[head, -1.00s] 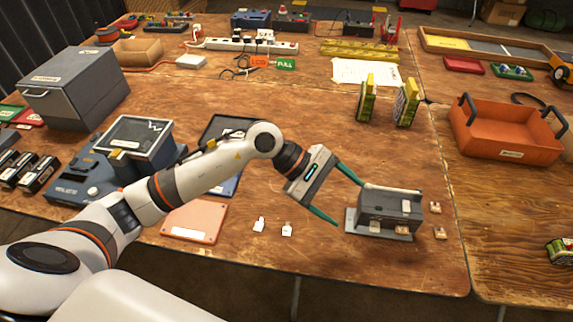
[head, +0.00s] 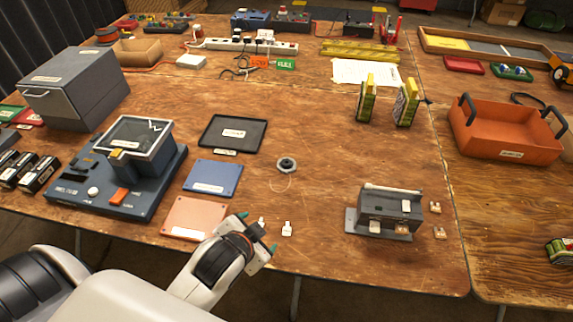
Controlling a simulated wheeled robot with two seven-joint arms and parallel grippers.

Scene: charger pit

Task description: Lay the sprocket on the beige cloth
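No cloth is plainly beige: a flat salmon square (head: 190,222) lies at the front left, and an off-white sheet (head: 365,73) with faint marks lies at the back. My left gripper (head: 259,232) is open by the front edge, right of the salmon square, its fingers around or above a small white plug (head: 262,221). My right gripper is out of view.
A blue square (head: 213,178) and a black tray (head: 233,133) lie left of the round part. A grey block device (head: 390,210) stands at the front right. A second white plug (head: 287,229) lies right of my gripper. The table right of the round part is clear.

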